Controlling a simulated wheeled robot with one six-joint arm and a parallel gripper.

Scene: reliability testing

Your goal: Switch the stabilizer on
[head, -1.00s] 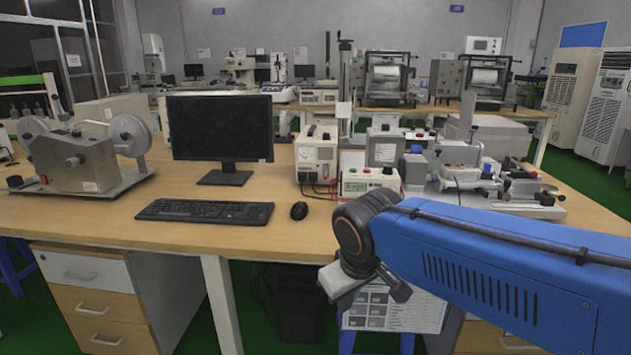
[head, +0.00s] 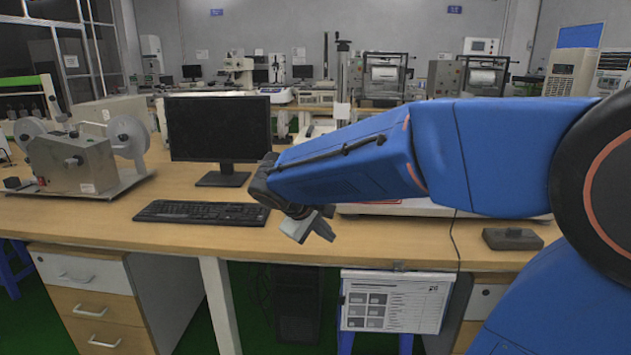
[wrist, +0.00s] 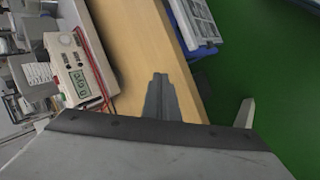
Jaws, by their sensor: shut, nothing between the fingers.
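No stabilizer is clearly labelled in view. A cream instrument box (wrist: 78,72) with a small green display, knobs and red leads stands on the wood desk, in the upper left of the wrist view. In the head view my blue arm hides the middle of the desk where it stands. My gripper (head: 318,230) hangs near the desk's front edge, right of the keyboard. In the wrist view its dark fingers (wrist: 160,85) are together, empty, over the bare desk strip and apart from the box. I cannot make out a power switch.
A monitor (head: 218,128) and keyboard (head: 203,212) stand left of my arm. A reel machine (head: 85,155) is at far left. A small dark box (head: 512,238) lies at right. Papers (head: 395,300) hang below the desk edge. The desk front left of the keyboard is clear.

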